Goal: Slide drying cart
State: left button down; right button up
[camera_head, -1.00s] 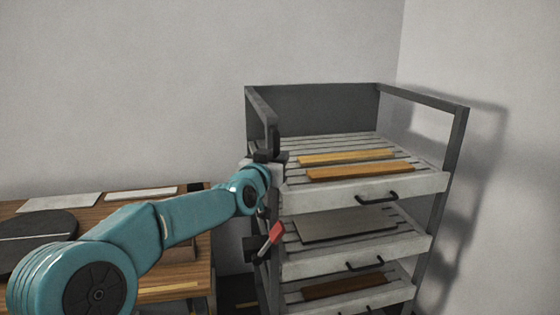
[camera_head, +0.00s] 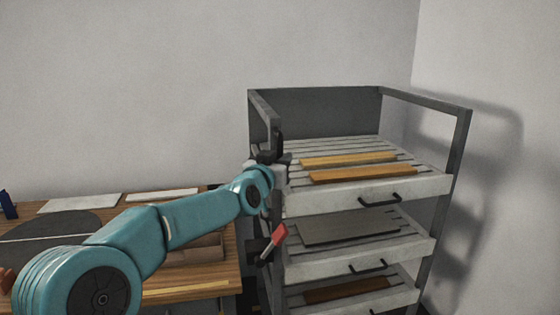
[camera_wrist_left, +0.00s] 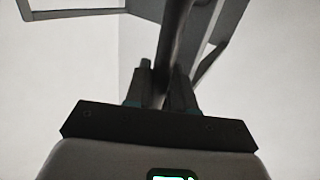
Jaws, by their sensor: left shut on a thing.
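The drying cart (camera_head: 320,110) is a grey frame rack with slatted pull-out trays, standing right of centre. Its top tray (camera_head: 350,194) carries two yellow-brown strips, the middle tray a grey panel, and a lower tray a dark brown strip. My left gripper (camera_head: 274,157) is at the cart's left side, shut on a dark upright handle bar (camera_head: 278,136). In the left wrist view the bar (camera_wrist_left: 174,40) passes between the fingers (camera_wrist_left: 160,88). A red lever (camera_head: 279,233) sits low on the cart's left side. My right gripper is not in view.
A wooden table (camera_head: 205,270) stands left of the cart, close to it, with a dark round disc (camera_head: 50,232) and pale flat panels (camera_head: 80,203) on it. A bare wall corner (camera_head: 414,60) rises behind the cart, with some room to its right.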

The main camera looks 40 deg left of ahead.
pick_arm(q)
jog(key=shift+s+a, duration=0.1)
jog(key=shift+a, duration=0.05)
jog(key=c, duration=1.1)
grip_release()
jog(key=shift+s, duration=0.1)
jog(key=b+v, duration=0.2)
jog(key=v, duration=1.4)
jog(key=shift+s+r, duration=0.15)
jog(key=shift+s, duration=0.1)
